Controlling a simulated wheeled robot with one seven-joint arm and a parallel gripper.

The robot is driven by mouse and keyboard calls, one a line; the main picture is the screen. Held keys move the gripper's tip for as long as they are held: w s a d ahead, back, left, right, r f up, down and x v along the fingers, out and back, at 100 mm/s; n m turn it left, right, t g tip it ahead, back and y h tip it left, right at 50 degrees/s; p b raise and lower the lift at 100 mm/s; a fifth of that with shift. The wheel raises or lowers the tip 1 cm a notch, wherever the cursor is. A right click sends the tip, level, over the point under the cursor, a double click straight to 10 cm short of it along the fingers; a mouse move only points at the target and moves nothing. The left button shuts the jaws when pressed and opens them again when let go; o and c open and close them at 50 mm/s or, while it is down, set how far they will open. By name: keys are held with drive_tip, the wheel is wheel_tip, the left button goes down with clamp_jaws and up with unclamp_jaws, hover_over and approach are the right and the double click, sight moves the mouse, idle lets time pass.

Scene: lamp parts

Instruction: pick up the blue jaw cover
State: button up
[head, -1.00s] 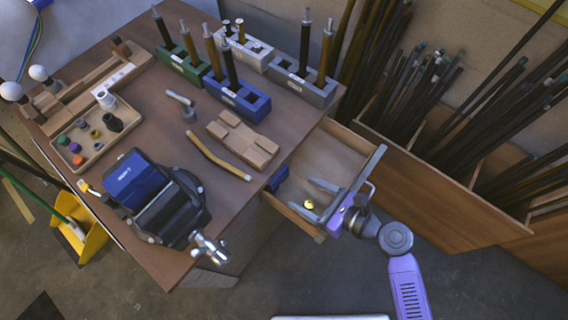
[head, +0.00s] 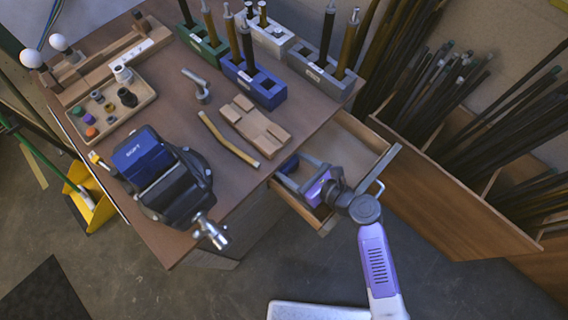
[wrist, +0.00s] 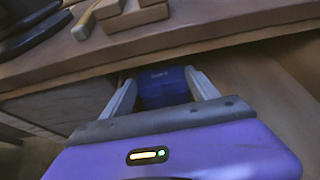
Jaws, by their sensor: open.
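A blue jaw cover (head: 286,165) lies in the open drawer under the bench edge. It also shows in the wrist view (wrist: 163,90), between the two fingers. My gripper (head: 292,169) reaches into the drawer, open, with its pale fingers on either side of the cover. In the wrist view the fingers of my gripper (wrist: 160,80) are spread left and right of it. I cannot tell whether they touch it. Another blue cover (head: 143,156) sits on the vise (head: 178,190) on the bench.
The drawer (head: 362,148) juts out from the bench, its walls and handle close to my gripper. The bench edge (wrist: 220,42) overhangs the cover. A wooden block (head: 255,124) and a brass-coloured bar (head: 228,140) lie above on the bench. Bins of rods (head: 455,210) stand at the right.

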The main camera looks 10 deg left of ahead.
drive_tip(key=shift+x, duration=1.2)
drive_tip(key=c, duration=1.2)
drive_tip(key=shift+o, duration=0.2)
drive_tip(key=shift+d, duration=0.1)
